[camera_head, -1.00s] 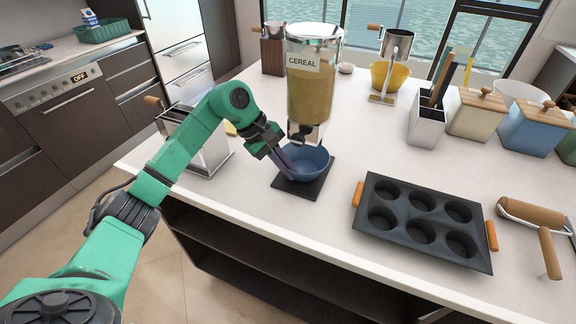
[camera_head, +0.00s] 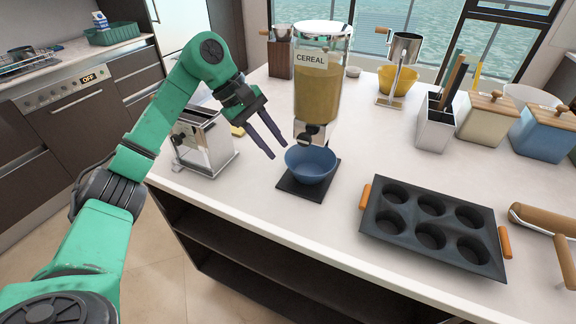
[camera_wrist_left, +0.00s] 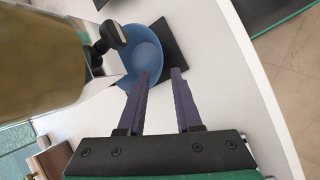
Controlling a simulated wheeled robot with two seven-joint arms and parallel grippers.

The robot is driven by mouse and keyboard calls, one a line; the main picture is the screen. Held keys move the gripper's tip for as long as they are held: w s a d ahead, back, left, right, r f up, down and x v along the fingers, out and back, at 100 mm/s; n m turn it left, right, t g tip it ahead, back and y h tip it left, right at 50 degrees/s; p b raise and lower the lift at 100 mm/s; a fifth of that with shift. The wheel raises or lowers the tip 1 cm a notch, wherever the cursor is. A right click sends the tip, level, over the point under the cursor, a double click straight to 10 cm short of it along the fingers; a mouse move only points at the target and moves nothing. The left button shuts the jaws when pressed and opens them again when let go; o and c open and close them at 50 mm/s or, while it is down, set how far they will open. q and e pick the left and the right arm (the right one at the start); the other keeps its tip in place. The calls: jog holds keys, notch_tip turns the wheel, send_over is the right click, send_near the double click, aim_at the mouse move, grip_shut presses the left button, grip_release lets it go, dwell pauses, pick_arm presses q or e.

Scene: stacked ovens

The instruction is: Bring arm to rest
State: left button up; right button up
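My left gripper (camera_head: 278,147) is open and empty, with its two long dark fingers apart. In the head view it is above the counter, just left of the blue bowl (camera_head: 311,165). The bowl sits upright on a black square base (camera_head: 296,187) below the spout of the cereal dispenser (camera_head: 319,88). In the left wrist view the open gripper (camera_wrist_left: 162,74) points toward the bowl (camera_wrist_left: 143,55), with the dispenser (camera_wrist_left: 40,55) at the left. The green left arm comes in from the left side of the head view. My right gripper is not in view.
A silver toaster (camera_head: 204,145) stands left of the gripper. A utensil holder (camera_head: 435,125) and canisters (camera_head: 487,116) stand at the back right. Free counter lies around the bowl.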

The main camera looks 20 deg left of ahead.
pick_arm(q)
jog(key=v, duration=0.3)
dwell(0.4)
